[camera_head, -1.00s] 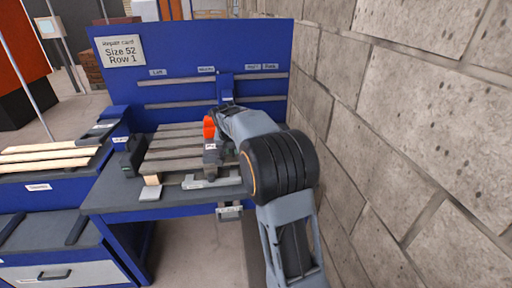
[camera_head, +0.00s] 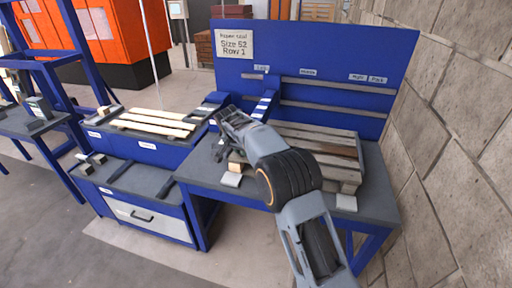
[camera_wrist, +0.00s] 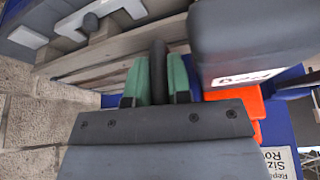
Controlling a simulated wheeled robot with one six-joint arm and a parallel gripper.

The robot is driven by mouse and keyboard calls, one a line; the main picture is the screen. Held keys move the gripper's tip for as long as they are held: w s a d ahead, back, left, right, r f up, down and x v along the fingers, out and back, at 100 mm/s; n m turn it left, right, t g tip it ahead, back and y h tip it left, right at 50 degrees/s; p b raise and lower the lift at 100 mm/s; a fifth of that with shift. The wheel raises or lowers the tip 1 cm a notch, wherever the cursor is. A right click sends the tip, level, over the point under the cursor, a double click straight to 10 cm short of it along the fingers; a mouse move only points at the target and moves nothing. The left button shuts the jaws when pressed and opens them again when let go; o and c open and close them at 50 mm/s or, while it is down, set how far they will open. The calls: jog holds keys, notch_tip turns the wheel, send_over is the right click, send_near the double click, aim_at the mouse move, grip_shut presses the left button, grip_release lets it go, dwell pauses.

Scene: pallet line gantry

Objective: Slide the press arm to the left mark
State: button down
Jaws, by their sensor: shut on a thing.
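The blue press arm (camera_head: 266,103) juts forward from the rails of the blue back panel, just below the left mark (camera_head: 262,68); exact alignment is hard to judge. In the wrist view the green-padded fingers of my gripper (camera_wrist: 158,78) are closed on a dark upright handle (camera_wrist: 158,58). A dark block with a white label (camera_wrist: 255,40) and an orange part (camera_wrist: 238,97) are close beside them. In the head view my wrist hides the grip and the front of the press arm.
A wooden pallet (camera_head: 318,145) lies on the workbench below the panel. The middle mark (camera_head: 308,72) and the right and park marks are farther right. A side bench (camera_head: 150,147) bears pale slats to the left. A block wall (camera_head: 460,130) stands close on the right.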

jog(key=shift+w+a+r, duration=0.15)
jog(key=shift+w+a, duration=0.05)
jog(key=shift+a, duration=0.25)
jog(key=c, duration=1.4)
grip_release()
jog(key=shift+a, duration=0.1)
jog(key=v, duration=1.3)
jog(key=shift+s+r+b, duration=0.2)
jog(key=shift+r+b, duration=0.05)
jog(key=shift+b, duration=0.05)
